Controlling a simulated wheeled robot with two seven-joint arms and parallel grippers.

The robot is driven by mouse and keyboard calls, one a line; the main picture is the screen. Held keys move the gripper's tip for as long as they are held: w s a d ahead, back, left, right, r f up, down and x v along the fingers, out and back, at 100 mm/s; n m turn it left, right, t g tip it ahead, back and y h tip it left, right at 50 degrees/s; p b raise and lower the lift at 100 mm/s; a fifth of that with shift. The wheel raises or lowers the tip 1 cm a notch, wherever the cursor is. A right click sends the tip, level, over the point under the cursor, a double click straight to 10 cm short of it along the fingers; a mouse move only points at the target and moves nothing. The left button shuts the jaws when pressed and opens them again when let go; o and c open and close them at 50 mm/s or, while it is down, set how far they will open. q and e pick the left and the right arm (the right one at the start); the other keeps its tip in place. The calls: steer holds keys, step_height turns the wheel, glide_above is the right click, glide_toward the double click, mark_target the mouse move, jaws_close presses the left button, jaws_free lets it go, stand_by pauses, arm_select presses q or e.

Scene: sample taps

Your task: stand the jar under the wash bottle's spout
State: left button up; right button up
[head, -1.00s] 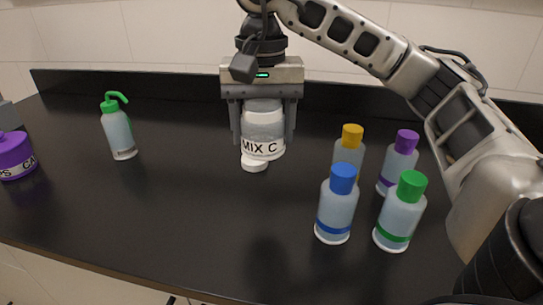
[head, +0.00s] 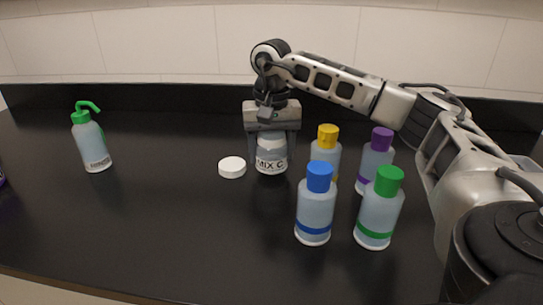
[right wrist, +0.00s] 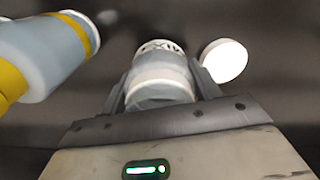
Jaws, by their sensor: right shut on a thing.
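The jar (head: 271,158), clear with a "MIX C" label, is upright between the fingers of my right gripper (head: 271,150), which is shut on it. It also shows in the right wrist view (right wrist: 162,78). Its base is at or close to the counter; I cannot tell if it touches. The wash bottle (head: 92,146) stands at the left, well apart from the jar. Its green spout (head: 88,105) curves toward the right. My left gripper is not in view.
A white round lid (head: 232,167) lies just left of the jar. Bottles with yellow (head: 328,136), blue (head: 315,205), purple (head: 375,160) and green (head: 379,212) caps stand close together to the right. The dark counter (head: 165,200) is clear between wash bottle and lid.

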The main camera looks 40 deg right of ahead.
steer(key=shift+f, duration=0.75)
steer(key=shift+f, duration=0.2)
steer(key=o, duration=0.7)
